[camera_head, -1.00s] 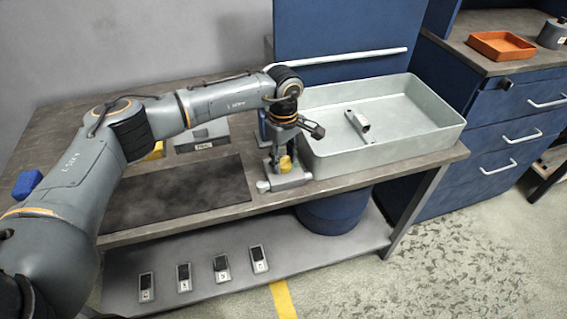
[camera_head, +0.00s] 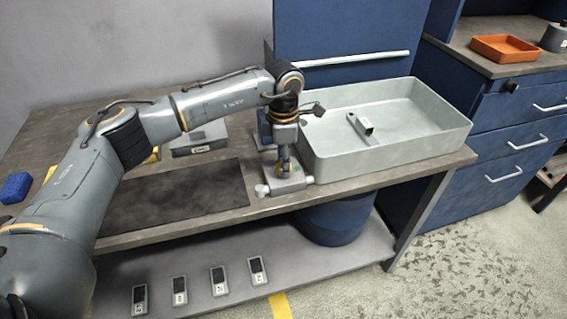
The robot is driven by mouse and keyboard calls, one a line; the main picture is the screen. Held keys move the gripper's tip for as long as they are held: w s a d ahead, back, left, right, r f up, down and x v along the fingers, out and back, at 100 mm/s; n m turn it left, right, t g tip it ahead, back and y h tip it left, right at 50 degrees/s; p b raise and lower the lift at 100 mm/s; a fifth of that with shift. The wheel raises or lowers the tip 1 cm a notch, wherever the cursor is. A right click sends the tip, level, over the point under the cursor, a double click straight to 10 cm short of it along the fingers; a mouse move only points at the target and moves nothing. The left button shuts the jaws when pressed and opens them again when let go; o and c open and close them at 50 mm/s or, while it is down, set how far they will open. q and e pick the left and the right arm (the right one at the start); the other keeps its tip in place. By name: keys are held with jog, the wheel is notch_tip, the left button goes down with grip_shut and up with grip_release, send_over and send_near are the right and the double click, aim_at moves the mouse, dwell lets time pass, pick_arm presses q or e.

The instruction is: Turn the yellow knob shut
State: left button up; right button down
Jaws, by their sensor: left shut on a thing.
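The yellow knob (camera_head: 285,168) shows only as a small bit of yellow between the fingers of my left gripper (camera_head: 285,165). It sits on top of a grey valve block (camera_head: 283,182) at the table's front edge, just left of the large grey tray. My left gripper points down over the block and is shut on the knob, which it mostly hides. The knob's turned position cannot be read. My right gripper is not in view.
The large grey tray (camera_head: 455,128) holds a metal bracket (camera_head: 358,125). A dark mat (camera_head: 180,195), a grey box (camera_head: 200,140) and a blue block (camera_head: 16,187) are on the table (camera_head: 225,213). Several small devices lie on the lower shelf (camera_head: 200,262).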

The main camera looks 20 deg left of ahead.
pick_arm(q)
jog(key=shift+n, duration=1)
jog(key=o, duration=1.2)
jog(key=shift+c, duration=0.2)
notch_tip(320, 180, up, 12)
